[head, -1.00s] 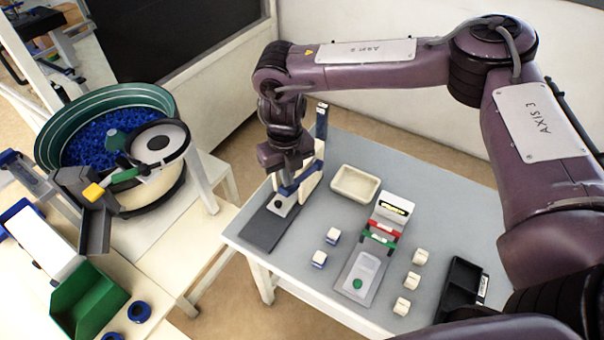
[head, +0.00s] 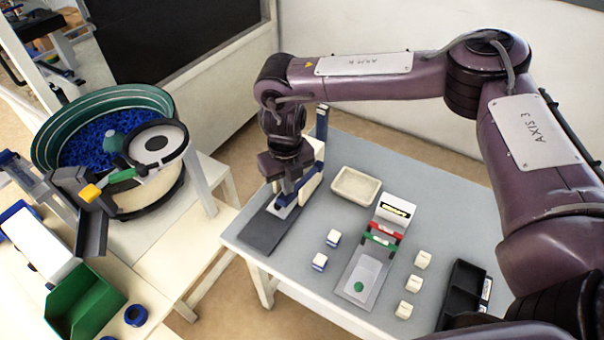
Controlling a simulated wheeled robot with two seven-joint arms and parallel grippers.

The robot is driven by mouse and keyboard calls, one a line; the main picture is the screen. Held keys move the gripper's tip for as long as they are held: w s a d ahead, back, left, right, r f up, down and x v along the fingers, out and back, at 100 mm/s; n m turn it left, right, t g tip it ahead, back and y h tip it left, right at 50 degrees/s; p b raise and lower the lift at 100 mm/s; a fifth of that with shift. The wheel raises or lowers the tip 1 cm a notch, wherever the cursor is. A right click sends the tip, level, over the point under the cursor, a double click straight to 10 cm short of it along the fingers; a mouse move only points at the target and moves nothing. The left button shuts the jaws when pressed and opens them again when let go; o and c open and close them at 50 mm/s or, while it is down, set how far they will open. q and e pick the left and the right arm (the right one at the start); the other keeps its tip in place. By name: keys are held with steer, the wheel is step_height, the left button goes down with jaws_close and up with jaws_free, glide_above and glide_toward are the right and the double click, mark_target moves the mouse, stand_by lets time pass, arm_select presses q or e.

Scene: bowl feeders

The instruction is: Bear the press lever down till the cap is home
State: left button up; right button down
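The press stands at the left of the grey table, with a dark base plate (head: 262,232), a pale upright block (head: 312,184) and a dark blue post (head: 321,122). Its blue lever (head: 284,212) slopes low over the base. My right gripper (head: 287,192) points down at the lever and appears to touch it from above. Whether its fingers are open or shut is too small to tell. The cap and the part under the lever are hidden by the gripper and lever, so how far the cap sits is not visible. My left gripper is not in view.
On the grey table (head: 400,165) are an empty cream tray (head: 355,186), a fixture with a green button (head: 358,287), several small white blocks (head: 422,259) and a black tray (head: 462,292). The bowl feeder (head: 104,128) stands left, with a green bin (head: 84,300).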

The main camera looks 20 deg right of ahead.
mark_target(286, 198)
steer(key=shift+f, duration=0.2)
steer(key=shift+s+a+f+b, duration=0.2)
steer(key=shift+f+b, duration=0.3)
steer(key=shift+f, duration=0.3)
steer(key=shift+s+a+f+b, duration=0.1)
steer(key=shift+a+f+b, duration=0.1)
steer(key=shift+f+b, duration=0.45)
steer(key=shift+f, duration=0.15)
steer(key=shift+f, duration=0.15)
steer(key=shift+s+a+f+b, duration=0.15)
steer(key=shift+f+b, duration=0.65)
steer(key=shift+f, duration=1.05)
steer(key=shift+s+f+b, duration=0.2)
steer(key=shift+f+b, duration=0.15)
steer(key=shift+b, duration=0.05)
